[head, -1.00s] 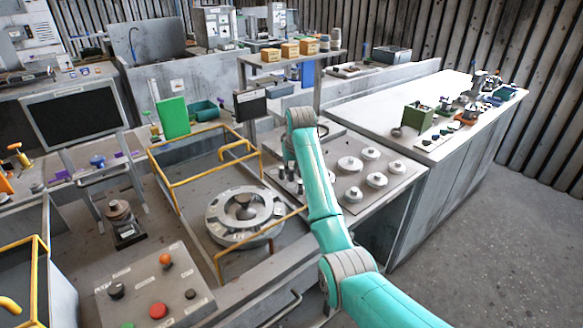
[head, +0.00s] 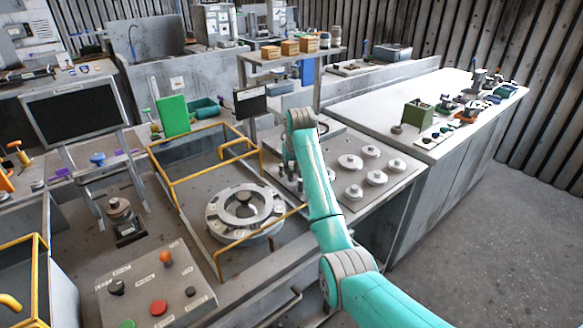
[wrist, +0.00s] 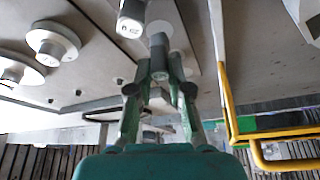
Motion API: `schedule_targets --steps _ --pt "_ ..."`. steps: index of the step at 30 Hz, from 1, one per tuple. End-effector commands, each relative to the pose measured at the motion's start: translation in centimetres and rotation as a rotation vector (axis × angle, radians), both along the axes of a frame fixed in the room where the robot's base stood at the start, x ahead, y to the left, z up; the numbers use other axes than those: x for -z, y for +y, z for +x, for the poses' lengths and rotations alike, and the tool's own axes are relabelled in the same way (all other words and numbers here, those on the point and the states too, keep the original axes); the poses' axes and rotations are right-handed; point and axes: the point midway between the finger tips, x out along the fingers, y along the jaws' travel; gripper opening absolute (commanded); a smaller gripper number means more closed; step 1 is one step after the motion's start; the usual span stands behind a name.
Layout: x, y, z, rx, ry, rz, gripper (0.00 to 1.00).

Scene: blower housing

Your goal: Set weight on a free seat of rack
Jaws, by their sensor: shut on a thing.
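My gripper (wrist: 160,75) is shut on a small grey cylindrical weight (wrist: 158,52) in the wrist view. A second grey cylinder with a marked white end (wrist: 131,18) is just beside it. In the head view my arm hides most of the gripper, and the held weight cannot be made out. The grey rack plate (head: 396,199) carries several pale round discs with knobs, such as one disc (head: 350,162); they also show at the left of the wrist view (wrist: 52,44). Small upright cylinders stand left of my arm, partly hidden. Which seats are free cannot be told.
A yellow rail frame (head: 190,178) stands left of my arm around a round metal housing (head: 217,207). A shelf with small boxes (head: 290,55) stands behind. A white bench (head: 385,95) with parts lies to the right. A button panel (head: 140,290) is at front left.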

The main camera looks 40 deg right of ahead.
Motion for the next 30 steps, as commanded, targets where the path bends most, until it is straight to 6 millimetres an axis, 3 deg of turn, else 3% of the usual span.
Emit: schedule_targets --steps 29,30 --pt "1.0 0.0 0.0 0.0 0.001 0.0 0.0" --pt "1.0 0.0 0.0 0.0 0.0 0.0 0.26"
